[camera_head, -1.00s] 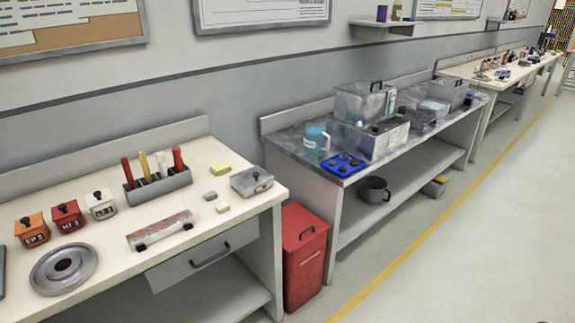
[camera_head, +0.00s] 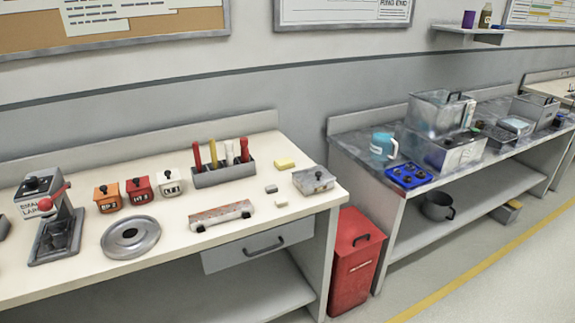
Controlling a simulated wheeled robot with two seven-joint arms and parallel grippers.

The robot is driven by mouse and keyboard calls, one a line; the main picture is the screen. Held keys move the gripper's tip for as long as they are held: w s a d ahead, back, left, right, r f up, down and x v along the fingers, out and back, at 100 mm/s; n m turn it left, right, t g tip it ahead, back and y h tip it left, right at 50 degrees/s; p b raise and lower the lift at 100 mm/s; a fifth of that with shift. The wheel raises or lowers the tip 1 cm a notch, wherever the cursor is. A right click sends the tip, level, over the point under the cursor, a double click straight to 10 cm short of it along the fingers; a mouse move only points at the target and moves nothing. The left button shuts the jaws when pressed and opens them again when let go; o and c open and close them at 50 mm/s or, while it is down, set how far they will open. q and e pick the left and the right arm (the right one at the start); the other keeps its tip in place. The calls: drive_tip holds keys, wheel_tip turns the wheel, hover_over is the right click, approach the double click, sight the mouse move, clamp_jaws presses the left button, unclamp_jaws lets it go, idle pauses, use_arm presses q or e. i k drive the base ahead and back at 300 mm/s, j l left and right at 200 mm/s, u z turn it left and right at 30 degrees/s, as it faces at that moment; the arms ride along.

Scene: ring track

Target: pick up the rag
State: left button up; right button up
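I cannot clearly make out a rag in this view. A small yellow block or folded piece (camera_head: 285,163) lies at the back right of the near bench; I cannot tell whether it is cloth or sponge. A pale blue item (camera_head: 515,124) sits at the top of a grey bin on the far bench, too small to identify. Neither of my grippers is in view.
The near bench (camera_head: 270,228) holds small labelled boxes, a round metal plate (camera_head: 130,237), a tool rack (camera_head: 224,174) and a metal box (camera_head: 313,180). A red bin (camera_head: 355,262) stands between the benches. Floor is clear at the lower right.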

sight(282, 164)
drive_tip(key=u, duration=1.55)
drive_tip(key=z, duration=1.55)
drive_tip(key=i+u, duration=0.25)
drive_tip(key=i, duration=0.3)
drive_tip(key=i+u, duration=0.3)
drive_tip(key=i, duration=0.2)
